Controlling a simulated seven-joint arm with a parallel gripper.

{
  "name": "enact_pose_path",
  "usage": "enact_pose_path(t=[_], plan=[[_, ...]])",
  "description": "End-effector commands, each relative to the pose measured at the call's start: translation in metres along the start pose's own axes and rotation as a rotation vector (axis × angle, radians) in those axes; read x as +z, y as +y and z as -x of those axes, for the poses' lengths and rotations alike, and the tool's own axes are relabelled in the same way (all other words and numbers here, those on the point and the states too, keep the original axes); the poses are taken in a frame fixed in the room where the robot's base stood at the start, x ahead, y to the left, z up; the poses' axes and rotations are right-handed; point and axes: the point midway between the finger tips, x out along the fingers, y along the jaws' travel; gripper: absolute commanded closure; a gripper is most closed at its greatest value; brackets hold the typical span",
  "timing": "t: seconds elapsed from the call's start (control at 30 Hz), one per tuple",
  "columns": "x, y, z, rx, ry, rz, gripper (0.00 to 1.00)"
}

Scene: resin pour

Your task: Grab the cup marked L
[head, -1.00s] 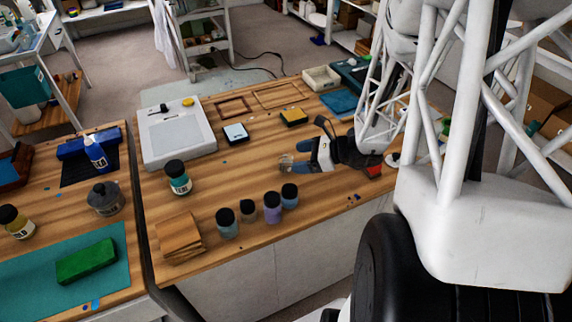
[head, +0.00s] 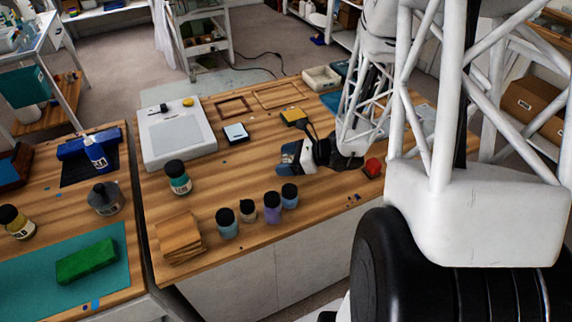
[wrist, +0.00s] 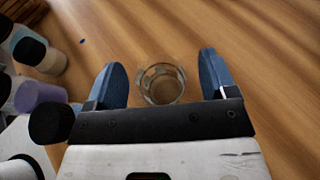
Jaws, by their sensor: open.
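A clear glass cup (wrist: 161,84) stands on the wooden table in the wrist view, between the two blue fingers of my gripper (wrist: 158,66). There is a gap between the cup and each finger. I cannot read a letter on the cup. In the head view my gripper (head: 287,160) is over the table, behind the row of jars, and hides the cup. The gripper is open and holds nothing.
Several dark-lidded jars stand in a row near the front edge, including a purple one (head: 272,208). A teal-labelled jar (head: 177,177) stands to the left, with wooden pieces (head: 179,237) in front.

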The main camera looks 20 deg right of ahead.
Motion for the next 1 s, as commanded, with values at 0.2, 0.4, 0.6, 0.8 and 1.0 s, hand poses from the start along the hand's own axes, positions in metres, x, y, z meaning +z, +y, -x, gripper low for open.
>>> enact_pose_path(t=[0.2, 0.4, 0.6, 0.8, 1.0], plan=[[0.0, 0.0001, 0.0001, 0.0, 0.0, 0.0, 0.22], [0.0, 0.0001, 0.0001, 0.0, 0.0, 0.0, 0.42], [0.0, 0.0001, 0.0001, 0.0, 0.0, 0.0, 0.72], [0.0, 0.0001, 0.0001, 0.0, 0.0, 0.0, 0.74], [0.0015, 0.0001, 0.0007, 0.0, 0.0, 0.0, 0.74]])
